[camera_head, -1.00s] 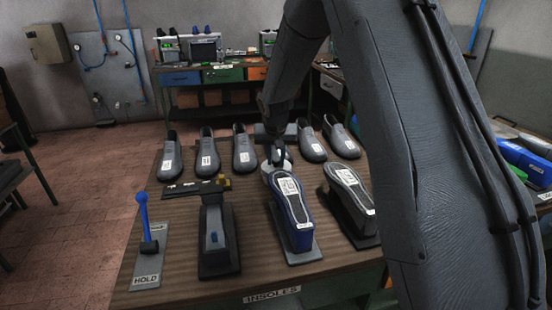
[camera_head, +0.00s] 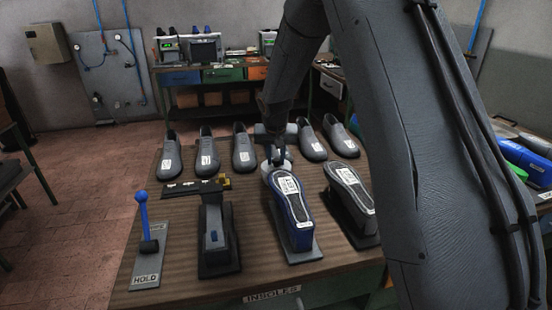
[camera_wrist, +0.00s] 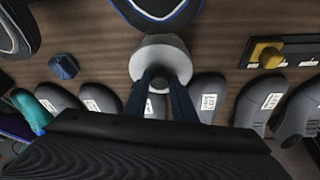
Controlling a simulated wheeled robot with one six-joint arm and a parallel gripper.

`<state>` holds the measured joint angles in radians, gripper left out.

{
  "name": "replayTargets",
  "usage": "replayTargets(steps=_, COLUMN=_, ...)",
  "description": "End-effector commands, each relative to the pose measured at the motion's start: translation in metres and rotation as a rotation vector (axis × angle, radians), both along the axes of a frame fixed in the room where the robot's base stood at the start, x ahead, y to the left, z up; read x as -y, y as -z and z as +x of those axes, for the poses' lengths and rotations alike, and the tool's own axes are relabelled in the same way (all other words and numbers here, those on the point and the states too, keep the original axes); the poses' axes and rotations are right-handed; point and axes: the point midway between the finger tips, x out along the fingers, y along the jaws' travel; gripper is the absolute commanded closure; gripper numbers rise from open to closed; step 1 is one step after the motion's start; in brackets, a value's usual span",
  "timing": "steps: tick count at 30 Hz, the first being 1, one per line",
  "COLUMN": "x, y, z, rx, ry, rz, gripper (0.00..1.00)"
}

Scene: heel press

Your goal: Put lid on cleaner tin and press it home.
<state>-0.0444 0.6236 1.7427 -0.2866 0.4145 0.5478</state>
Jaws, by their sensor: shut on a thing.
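In the wrist view a pale grey round lid (camera_wrist: 160,62) lies just beyond my gripper (camera_wrist: 162,88). My fingers are shut on its small middle knob.
The blue-rimmed insole stand (camera_head: 299,238) is close in front of the gripper, with a grey one (camera_head: 350,190) to its right. Several grey shoes (camera_head: 245,150) line the back of the table. A blue-handled lever (camera_head: 142,215) stands at left. A small blue block (camera_wrist: 63,67) lies near the tin.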

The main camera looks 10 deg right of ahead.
Motion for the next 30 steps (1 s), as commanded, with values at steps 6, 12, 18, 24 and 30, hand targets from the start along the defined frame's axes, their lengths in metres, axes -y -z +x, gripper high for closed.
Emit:
replayTargets(steps=6, x=0.000, y=0.004, z=0.000, rx=0.000, ry=0.000, rz=0.000, gripper=0.89)
replayTargets(steps=12, x=0.000, y=0.006, z=0.000, rx=0.000, ry=0.000, rz=0.000, gripper=0.89)
replayTargets(steps=18, x=0.000, y=0.009, z=0.000, rx=0.000, ry=0.000, rz=0.000, gripper=0.89)
replayTargets(steps=24, x=0.000, y=0.012, z=0.000, rx=0.000, ry=0.000, rz=0.000, gripper=0.89)
replayTargets(steps=30, x=0.000, y=0.012, z=0.000, rx=0.000, ry=0.000, rz=0.000, gripper=0.89)
